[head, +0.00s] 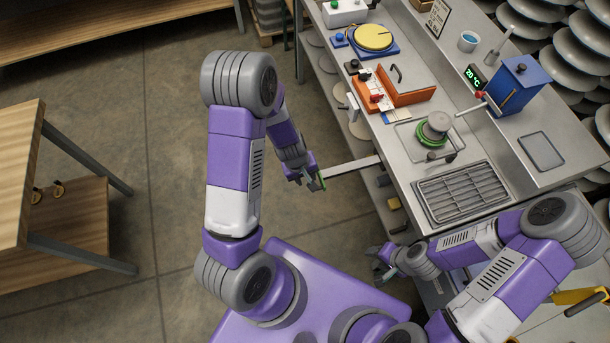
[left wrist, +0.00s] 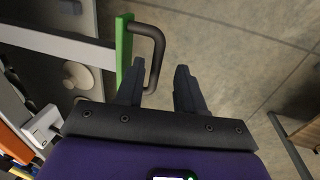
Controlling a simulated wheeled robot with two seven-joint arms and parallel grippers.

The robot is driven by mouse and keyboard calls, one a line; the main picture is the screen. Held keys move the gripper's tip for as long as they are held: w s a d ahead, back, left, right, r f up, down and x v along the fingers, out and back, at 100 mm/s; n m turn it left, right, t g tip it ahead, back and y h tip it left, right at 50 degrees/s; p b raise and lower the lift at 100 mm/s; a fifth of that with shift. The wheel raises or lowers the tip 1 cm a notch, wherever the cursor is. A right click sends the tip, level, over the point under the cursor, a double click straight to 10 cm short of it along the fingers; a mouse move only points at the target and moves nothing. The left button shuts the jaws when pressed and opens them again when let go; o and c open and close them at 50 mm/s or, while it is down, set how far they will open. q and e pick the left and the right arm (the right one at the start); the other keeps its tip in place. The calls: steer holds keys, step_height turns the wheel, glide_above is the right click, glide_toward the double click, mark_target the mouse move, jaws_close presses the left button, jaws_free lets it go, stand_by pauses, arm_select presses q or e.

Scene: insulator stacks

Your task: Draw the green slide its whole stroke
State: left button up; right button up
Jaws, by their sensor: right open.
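The green slide's upright front plate (head: 317,184) stands well out from the counter on a long pale bar (head: 352,167). In the left wrist view the green plate (left wrist: 124,48) carries a dark looped handle (left wrist: 158,55). My left gripper (head: 308,179) is at the plate in the head view. In the left wrist view its two fingers (left wrist: 160,78) are apart, with part of the handle showing between them; whether they touch it I cannot tell. My right gripper (head: 379,264) is open and empty, low beside the counter's front.
The steel counter (head: 408,118) carries an orange fixture (head: 405,95), a grated tray (head: 462,193), a green-based knob (head: 435,130) and a blue box (head: 518,85). A wooden table (head: 18,165) stands at the left. The floor between is clear.

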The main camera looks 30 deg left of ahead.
arm_select(q)
step_height(320, 180, up, 7)
steer(key=s+a+p, duration=0.1)
steer(key=p, duration=0.2)
steer(key=shift+r, duration=0.2)
